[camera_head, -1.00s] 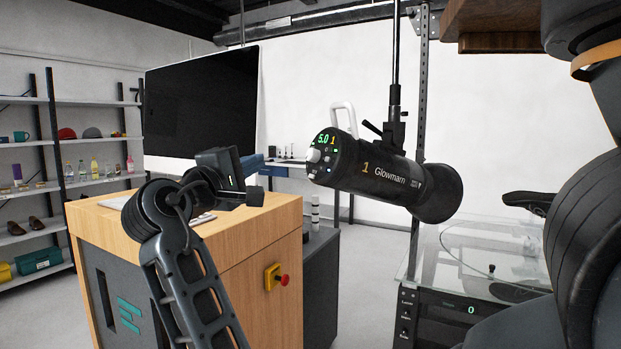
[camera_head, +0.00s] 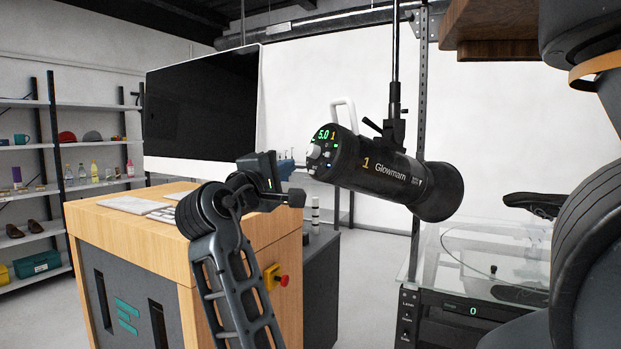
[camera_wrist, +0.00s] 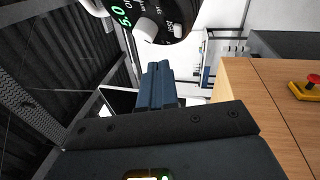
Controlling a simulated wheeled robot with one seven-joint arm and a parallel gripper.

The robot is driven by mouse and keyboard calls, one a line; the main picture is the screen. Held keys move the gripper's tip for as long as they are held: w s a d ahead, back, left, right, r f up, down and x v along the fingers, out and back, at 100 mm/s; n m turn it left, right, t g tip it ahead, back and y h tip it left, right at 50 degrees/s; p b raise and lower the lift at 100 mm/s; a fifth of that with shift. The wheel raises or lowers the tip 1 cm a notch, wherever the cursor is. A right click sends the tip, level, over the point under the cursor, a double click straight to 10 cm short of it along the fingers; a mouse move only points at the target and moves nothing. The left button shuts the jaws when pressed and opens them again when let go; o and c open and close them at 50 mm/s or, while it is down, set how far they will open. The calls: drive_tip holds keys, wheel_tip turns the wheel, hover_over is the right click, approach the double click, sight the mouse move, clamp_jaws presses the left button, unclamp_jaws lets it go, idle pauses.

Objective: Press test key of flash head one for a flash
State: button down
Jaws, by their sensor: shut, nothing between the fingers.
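Flash head one (camera_head: 385,172) is a black cylinder marked "1 Glowmam", hanging from a pole with its control panel facing left. The panel (camera_head: 322,150) shows a green "5.0", a white knob and several small keys; which one is the test key is too small to tell. In the wrist view the panel (camera_wrist: 150,22) is at the top, partly cut off by the frame edge. My gripper (camera_head: 287,168) is shut and empty, just left of and slightly below the panel, apart from it. Its blue fingers (camera_wrist: 157,80) point toward the panel's lower edge in the wrist view.
A wooden-topped cabinet (camera_head: 180,240) with a large monitor (camera_head: 200,105) stands at left, with a red stop button (camera_head: 282,281) on its side. Free air surrounds the flash head's left side.

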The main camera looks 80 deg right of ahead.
drive_tip(key=shift+s+d+f, duration=0.3)
drive_tip(key=shift+s+d, duration=0.35)
drive_tip(key=shift+s, duration=0.05)
drive_tip(key=shift+s, duration=0.1)
idle(1.6)
drive_tip(key=shift+s+d+f+p, duration=0.1)
drive_tip(key=shift+s+d+p, duration=0.1)
drive_tip(key=shift+d+p, duration=0.1)
drive_tip(key=shift+s+d+f, duration=0.15)
drive_tip(key=shift+s+d, duration=0.05)
drive_tip(key=shift+s, duration=0.05)
idle(1.0)
drive_tip(key=shift+w+a+r+p, duration=0.3)
drive_tip(key=shift+w+a+p, duration=0.15)
drive_tip(key=shift+w+a, duration=0.1)
drive_tip(key=w+a, duration=0.1)
drive_tip(key=w+a+r+p, duration=0.1)
drive_tip(key=w+a, duration=0.1)
drive_tip(key=shift+w+a+r, duration=0.1)
drive_tip(key=shift+w+r, duration=0.1)
drive_tip(key=shift+r, duration=0.1)
idle(0.5)
